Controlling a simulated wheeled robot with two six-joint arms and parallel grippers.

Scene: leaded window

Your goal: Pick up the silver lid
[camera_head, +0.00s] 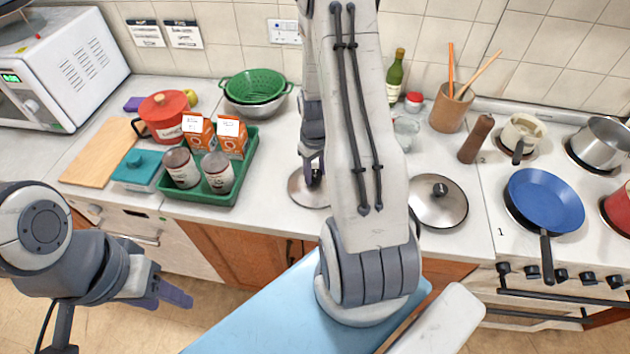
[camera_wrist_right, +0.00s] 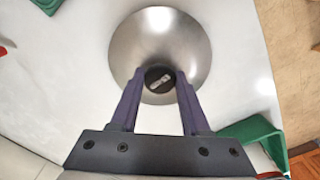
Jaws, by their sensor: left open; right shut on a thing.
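One silver lid (camera_head: 303,195) with a black knob is at the counter's front, between the green tray and my right arm, which partly hides it. My right gripper (camera_head: 314,178) is above it. In the right wrist view, the fingers (camera_wrist_right: 160,82) are shut on the black knob of this lid (camera_wrist_right: 160,40). I cannot tell whether the lid touches the counter. A second silver lid (camera_head: 438,203) with a dark knob lies on the counter right of my right arm. My left gripper (camera_head: 172,291) is open and empty, in front of the counter at the lower left.
The green tray (camera_head: 200,198) holds cans and orange boxes left of the held lid. A red pot (camera_head: 163,115), green colander (camera_head: 252,86) and glass (camera_head: 406,133) stand farther back. A blue pan (camera_head: 545,198) is on the stove at right.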

